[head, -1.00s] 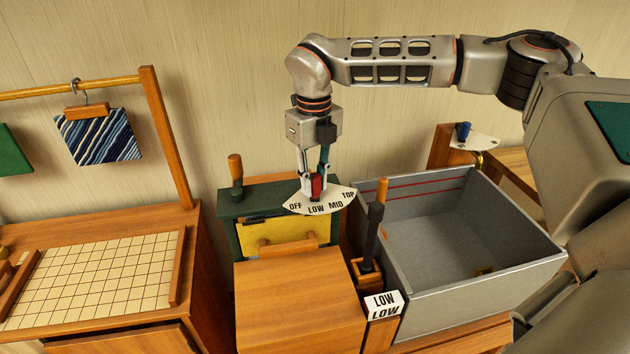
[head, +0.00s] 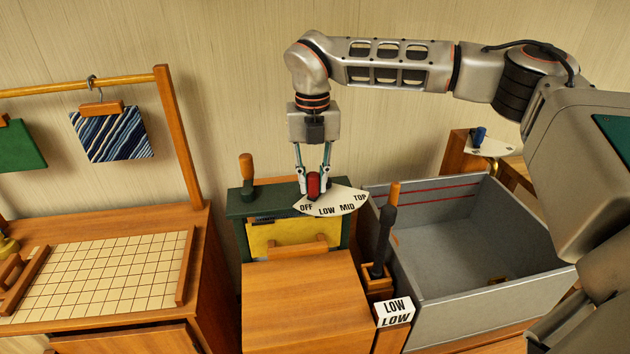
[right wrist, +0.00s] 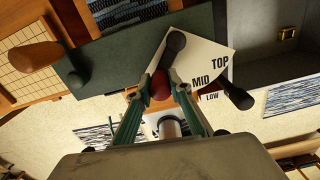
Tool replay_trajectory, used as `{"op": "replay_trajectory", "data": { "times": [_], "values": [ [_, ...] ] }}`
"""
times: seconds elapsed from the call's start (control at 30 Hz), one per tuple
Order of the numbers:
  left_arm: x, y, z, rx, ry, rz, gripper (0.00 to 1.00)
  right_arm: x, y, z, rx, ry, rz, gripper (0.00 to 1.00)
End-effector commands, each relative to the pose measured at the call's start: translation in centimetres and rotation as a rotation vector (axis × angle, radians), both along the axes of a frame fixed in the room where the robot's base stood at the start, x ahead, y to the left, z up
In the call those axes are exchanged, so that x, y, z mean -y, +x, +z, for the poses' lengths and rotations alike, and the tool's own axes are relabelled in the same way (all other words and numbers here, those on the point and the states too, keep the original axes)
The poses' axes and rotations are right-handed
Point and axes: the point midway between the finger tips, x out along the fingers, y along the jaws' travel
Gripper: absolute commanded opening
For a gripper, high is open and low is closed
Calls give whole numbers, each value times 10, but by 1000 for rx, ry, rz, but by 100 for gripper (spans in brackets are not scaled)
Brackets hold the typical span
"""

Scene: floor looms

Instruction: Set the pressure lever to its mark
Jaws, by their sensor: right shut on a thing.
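The pressure lever's red knob (head: 313,186) stands over the pale fan-shaped plate (head: 345,202) lettered OFF, LOW, MID, TOP. My right gripper (head: 313,192) is shut on this knob from above. In the head view the knob is above the gap between OFF and LOW. The right wrist view shows the red knob (right wrist: 160,86) between the fingertips, with MID and TOP on the plate (right wrist: 205,60) to its right. The fingers hide the plate's OFF and LOW there. A white card (head: 394,311) reading LOW sits on a wooden post in front. My left gripper is not in view.
An upright black lever with an orange tip (head: 386,230) stands right of the wooden box (head: 305,300). An orange-handled lever (head: 246,170) is on the green housing's left. A grey open bin (head: 480,285) is at right, a gridded board (head: 100,275) at left.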

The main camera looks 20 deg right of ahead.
Motion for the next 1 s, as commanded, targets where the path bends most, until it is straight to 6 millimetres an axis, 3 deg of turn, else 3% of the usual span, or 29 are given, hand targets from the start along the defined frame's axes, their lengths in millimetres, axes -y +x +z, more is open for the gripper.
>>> {"op": "replay_trajectory", "data": {
  "times": [0.37, 0.4, 0.47, 0.83, 1.0],
  "values": [
    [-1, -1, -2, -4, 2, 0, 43, 0, 1, 2, 4, 2, -9, 0],
    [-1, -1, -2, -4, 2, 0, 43, 0, 2, 2, 4, 2, -9, 25],
    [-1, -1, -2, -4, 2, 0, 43, 0, 1, 2, 4, 2, -8, 36],
    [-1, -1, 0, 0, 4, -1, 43, 0, 1, 3, 2, 0, -7, 36],
    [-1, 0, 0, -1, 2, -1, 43, -1, 2, 22, 6, 1, -7, 36]
  ]
}}
